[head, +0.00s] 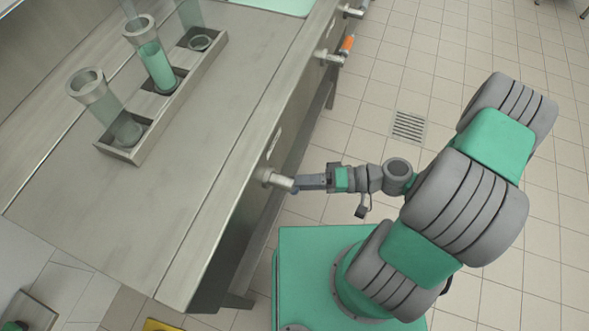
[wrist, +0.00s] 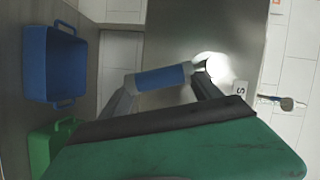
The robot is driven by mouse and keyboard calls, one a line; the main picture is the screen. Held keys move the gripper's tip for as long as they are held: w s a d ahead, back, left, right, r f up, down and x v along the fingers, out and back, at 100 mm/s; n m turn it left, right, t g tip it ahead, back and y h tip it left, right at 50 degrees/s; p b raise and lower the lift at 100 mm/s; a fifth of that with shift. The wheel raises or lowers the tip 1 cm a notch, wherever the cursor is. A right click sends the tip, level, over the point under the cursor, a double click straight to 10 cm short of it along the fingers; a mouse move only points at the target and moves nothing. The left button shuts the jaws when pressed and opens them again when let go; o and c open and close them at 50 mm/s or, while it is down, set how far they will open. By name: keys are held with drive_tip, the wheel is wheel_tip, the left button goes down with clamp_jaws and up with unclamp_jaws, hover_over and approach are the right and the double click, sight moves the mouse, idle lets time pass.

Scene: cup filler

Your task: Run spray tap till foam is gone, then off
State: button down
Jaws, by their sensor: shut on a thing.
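A tap handle with a blue band (wrist: 160,77) sticks out from the counter's front. My gripper (head: 302,183) is shut on it, with one finger on each side in the wrist view (wrist: 164,85). In the head view the handle's metal base (head: 272,178) shows; the fingers hide most of the rest. Clear cylinders with thick grey rims stand in a steel rack (head: 178,103) on the counter. The near one (head: 120,122) is tilted and looks greenish low down. I cannot make out foam or spray.
Another handle, orange-banded (head: 347,45), and a further one (head: 350,11) project along the same counter front. The counter top (head: 215,130) beside the rack is bare. In the wrist view are a blue crate (wrist: 50,62), a green crate (wrist: 40,143) and an "S" label (wrist: 240,88).

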drive_tip(key=shift+s+a+m, duration=0.1)
drive_tip(key=shift+s+m, duration=0.15)
drive_tip(key=shift+m, duration=0.05)
drive_tip(key=shift+f, duration=0.1)
drive_tip(key=shift+c, duration=0.6)
unclamp_jaws()
drive_tip(key=d, duration=0.7)
drive_tip(key=shift+d+r, duration=0.35)
drive_tip(key=shift+d, duration=0.05)
